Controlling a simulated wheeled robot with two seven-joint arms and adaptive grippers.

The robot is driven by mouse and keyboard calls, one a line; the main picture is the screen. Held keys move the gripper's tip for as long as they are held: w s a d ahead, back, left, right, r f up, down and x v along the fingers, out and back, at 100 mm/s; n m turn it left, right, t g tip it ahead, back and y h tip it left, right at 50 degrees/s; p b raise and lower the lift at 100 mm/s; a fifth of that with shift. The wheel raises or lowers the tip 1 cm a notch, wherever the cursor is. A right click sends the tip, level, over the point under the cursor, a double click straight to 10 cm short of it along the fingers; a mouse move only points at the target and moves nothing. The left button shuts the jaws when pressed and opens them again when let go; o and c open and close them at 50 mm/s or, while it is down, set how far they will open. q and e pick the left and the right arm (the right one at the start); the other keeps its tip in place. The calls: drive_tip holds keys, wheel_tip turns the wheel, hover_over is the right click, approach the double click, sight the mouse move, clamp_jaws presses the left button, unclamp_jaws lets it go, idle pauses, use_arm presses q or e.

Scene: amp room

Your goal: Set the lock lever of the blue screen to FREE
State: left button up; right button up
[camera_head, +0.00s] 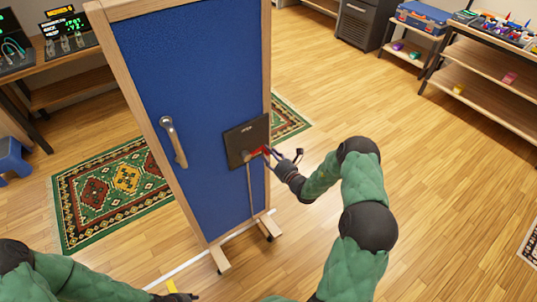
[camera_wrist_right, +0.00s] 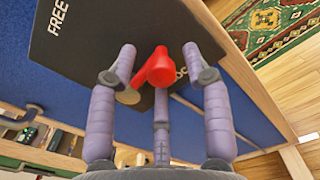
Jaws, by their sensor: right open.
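The blue screen (camera_head: 195,95) stands upright in a wooden frame. A dark plate (camera_head: 240,135) is fixed low on its right side and carries a red lever (camera_head: 257,152). In the right wrist view the plate (camera_wrist_right: 90,50) reads FREE at the left. A second label, partly hidden by the lever, shows "OC" at the right. The red lever (camera_wrist_right: 160,68) lies between my right fingers, towards that second label. My right gripper (camera_head: 284,152) is open at the plate; contact cannot be told. My left gripper (camera_head: 176,296) is at the bottom edge, mostly cut off.
The screen's wooden feet (camera_head: 268,225) stand on the floor. A patterned rug (camera_head: 100,190) lies behind. Shelves (camera_head: 495,75) stand far right; the floor between is clear.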

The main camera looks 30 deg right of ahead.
drive_tip(key=shift+w, duration=0.65)
clamp_jaws()
drive_tip(key=shift+r, duration=0.1)
